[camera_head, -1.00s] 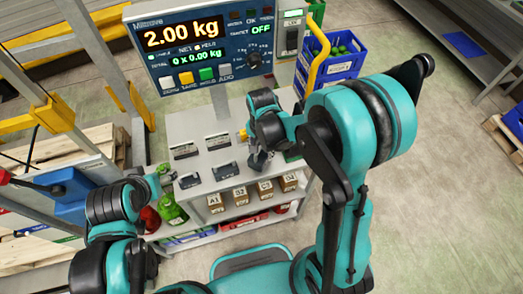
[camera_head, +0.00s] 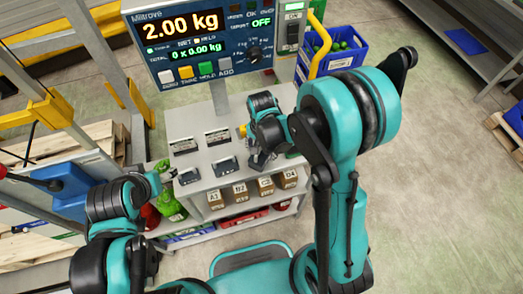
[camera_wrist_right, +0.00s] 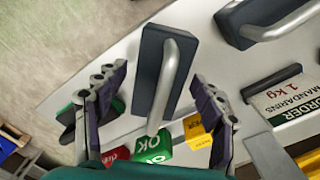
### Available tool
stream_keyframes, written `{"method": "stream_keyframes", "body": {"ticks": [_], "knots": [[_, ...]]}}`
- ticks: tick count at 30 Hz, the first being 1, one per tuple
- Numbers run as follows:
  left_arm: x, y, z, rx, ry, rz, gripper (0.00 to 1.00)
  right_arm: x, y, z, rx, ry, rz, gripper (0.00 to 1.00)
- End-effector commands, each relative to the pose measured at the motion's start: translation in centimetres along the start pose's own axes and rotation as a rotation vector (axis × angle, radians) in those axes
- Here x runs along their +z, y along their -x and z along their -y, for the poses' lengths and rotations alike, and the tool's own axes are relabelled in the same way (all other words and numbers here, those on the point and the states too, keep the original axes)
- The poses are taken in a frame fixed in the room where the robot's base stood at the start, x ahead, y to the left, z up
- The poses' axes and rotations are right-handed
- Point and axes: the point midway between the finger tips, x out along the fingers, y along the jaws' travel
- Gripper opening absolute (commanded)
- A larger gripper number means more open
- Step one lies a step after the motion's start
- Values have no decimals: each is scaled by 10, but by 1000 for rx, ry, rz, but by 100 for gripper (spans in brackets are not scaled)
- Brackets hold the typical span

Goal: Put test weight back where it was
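In the right wrist view, a dark block with a grey bar handle (camera_wrist_right: 160,75) lies between the spread fingers of my right gripper (camera_wrist_right: 160,95). No clear grip on the handle shows. No label tells me whether this block is the test weight. A second similar block (camera_wrist_right: 262,20) is at the upper right. In the head view, my right gripper (camera_head: 260,160) is low over the right part of the grey bench top, hiding what is under it. My left gripper (camera_head: 163,178) is by the bench's left edge; its fingers are too small to judge.
The scale display (camera_head: 200,40) reads 2.00 kg. Several brown boxes (camera_head: 240,190) stand below the bench top. A blue crate (camera_head: 342,58) stands behind.

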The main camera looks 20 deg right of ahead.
Motion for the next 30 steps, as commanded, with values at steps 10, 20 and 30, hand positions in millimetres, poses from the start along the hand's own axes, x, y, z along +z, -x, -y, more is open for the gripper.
{"method": "stream_keyframes", "body": {"ticks": [10,20,30], "knots": [[-8,12,0,0,0,0,68,0,41,0,0,0,0,68],[-17,24,0,0,0,0,68,0,107,0,0,0,0,68],[-19,26,0,0,0,0,68,5,147,-16,-58,95,-57,68]]}}
